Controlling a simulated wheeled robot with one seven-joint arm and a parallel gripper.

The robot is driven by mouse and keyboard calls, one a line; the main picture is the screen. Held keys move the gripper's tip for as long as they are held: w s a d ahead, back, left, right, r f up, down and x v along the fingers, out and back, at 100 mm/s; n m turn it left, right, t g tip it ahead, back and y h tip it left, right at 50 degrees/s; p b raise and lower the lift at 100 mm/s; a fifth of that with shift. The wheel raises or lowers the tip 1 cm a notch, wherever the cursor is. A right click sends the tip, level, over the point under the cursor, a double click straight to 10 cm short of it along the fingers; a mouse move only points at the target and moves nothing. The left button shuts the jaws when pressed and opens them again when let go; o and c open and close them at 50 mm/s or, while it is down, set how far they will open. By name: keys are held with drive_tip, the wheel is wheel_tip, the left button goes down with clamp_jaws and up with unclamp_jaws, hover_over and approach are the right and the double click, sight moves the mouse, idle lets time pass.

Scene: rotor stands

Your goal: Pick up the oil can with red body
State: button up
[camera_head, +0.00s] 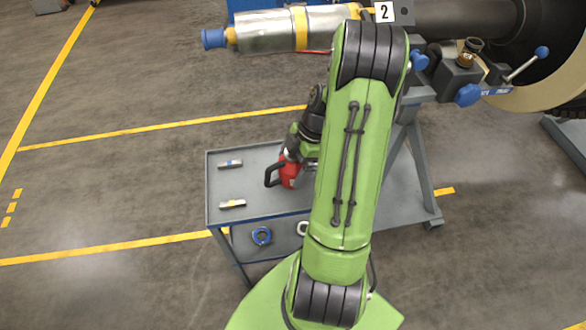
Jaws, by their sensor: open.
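The oil can with the red body (287,174) stands on the grey cart top, right of the middle of its visible part. Its dark handle (272,176) points left. Its right side is hidden behind my green arm. My wrist comes down directly over the can, and my gripper (292,155) is at the can's top. The gripper is open. The fingertips are mostly hidden by my wrist, and I cannot tell whether they touch the can.
A silver cylinder (270,30) on the rotor stand extends above. The floor at left is clear.

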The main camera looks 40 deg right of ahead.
drive_tip(key=shift+r, duration=0.1)
drive_tip(key=c, duration=1.1)
drive_tip(key=shift+o, duration=0.2)
wheel_tip(320, 180, up, 10)
drive_tip(key=p, duration=0.3)
drive_tip(key=o, duration=0.7)
drive_tip(key=shift+r, duration=0.1)
drive_tip(key=c, duration=1.4)
drive_tip(key=shift+r+p, duration=1.75)
drive_tip(key=shift+r, duration=0.2)
drive_tip(key=shift+f, duration=0.15)
